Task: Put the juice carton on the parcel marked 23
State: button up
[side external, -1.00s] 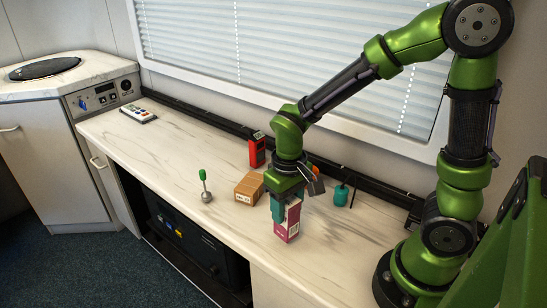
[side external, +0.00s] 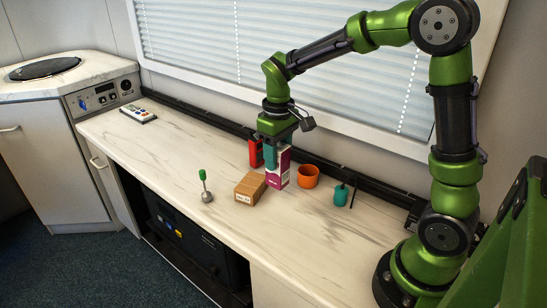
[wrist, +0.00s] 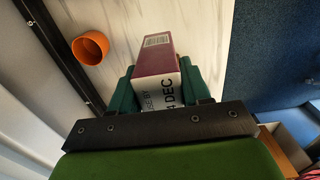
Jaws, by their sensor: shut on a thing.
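The juice carton (side external: 279,167) is purple with a white panel, and my gripper (side external: 271,153) is shut on it. In the wrist view the carton (wrist: 154,56) sits between the two teal fingers (wrist: 158,88); a face with a barcode and a face with printed date text show. In the side view the carton is upright, just right of and behind a brown cardboard parcel (side external: 249,188). The parcel lies on the counter with a white label on its front; its number is too small to read. Whether the carton touches the counter or parcel, I cannot tell.
A red box (side external: 255,152) stands behind the gripper. The counter's left half (side external: 150,145) is mostly clear.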

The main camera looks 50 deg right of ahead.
jog(key=shift+w+d+f, duration=0.1)
jog(key=shift+w+f, duration=0.65)
jog(key=shift+w, duration=0.85)
jog(key=shift+w+d+f, duration=0.1)
jog(key=shift+w+f, duration=0.6)
jog(key=shift+w, duration=0.95)
jog(key=shift+w+d+f, duration=0.1)
jog(key=shift+w+f, duration=0.65)
jog(key=shift+w, duration=0.85)
jog(key=o, duration=1.2)
jog(key=shift+f, duration=0.15)
